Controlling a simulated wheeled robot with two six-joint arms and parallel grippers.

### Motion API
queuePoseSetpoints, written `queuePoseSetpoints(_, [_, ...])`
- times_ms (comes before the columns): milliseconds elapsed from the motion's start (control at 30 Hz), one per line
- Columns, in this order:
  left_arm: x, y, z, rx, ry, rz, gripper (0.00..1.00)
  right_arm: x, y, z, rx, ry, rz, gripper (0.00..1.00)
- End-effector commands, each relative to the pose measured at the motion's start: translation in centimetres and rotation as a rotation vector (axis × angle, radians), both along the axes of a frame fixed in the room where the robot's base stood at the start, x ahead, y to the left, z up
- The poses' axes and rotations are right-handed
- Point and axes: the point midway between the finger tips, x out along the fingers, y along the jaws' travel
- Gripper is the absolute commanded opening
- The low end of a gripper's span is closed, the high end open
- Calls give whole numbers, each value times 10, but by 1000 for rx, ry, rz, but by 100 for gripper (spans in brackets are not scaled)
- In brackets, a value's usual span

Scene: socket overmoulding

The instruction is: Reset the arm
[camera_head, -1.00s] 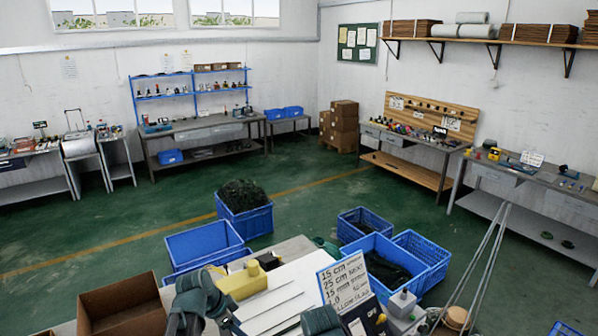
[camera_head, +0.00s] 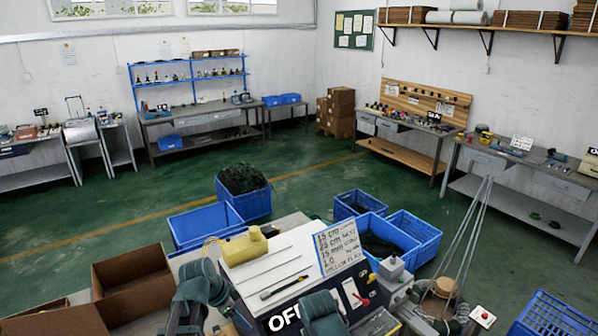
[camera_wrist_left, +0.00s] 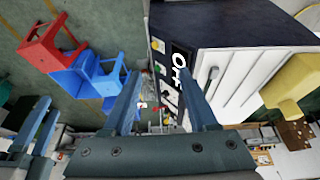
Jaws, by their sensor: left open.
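My left arm (camera_head: 200,292) comes up at the bottom left of the head view, in front of the machine. In the left wrist view my left gripper (camera_wrist_left: 160,75) has its two fingers apart, with nothing between them.
A yellow part (camera_head: 245,248) and thin rods lie on the machine's top, beside a handwritten sign (camera_head: 340,247). An open cardboard box (camera_head: 135,283) is at left. Blue crates (camera_head: 205,228) stand behind. The green floor (camera_head: 120,215) beyond is mostly clear.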

Motion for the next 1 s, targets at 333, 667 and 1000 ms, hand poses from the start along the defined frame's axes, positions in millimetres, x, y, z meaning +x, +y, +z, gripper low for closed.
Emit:
queuePoseSetpoints(333, [-21, -24, -47, 34, 81, 70, 59, 1, 0, -42, 0, -1, 6, 50])
queuePoseSetpoints(667, [-66, -63, -135, 134, 211, 240, 59, 1, 0, -123, -1, -2, 21, 50])
queuePoseSetpoints(1000, [-125, -94, -229, 305, 285, 520, 59, 2, -1, -214, -3, -2, 40, 50])
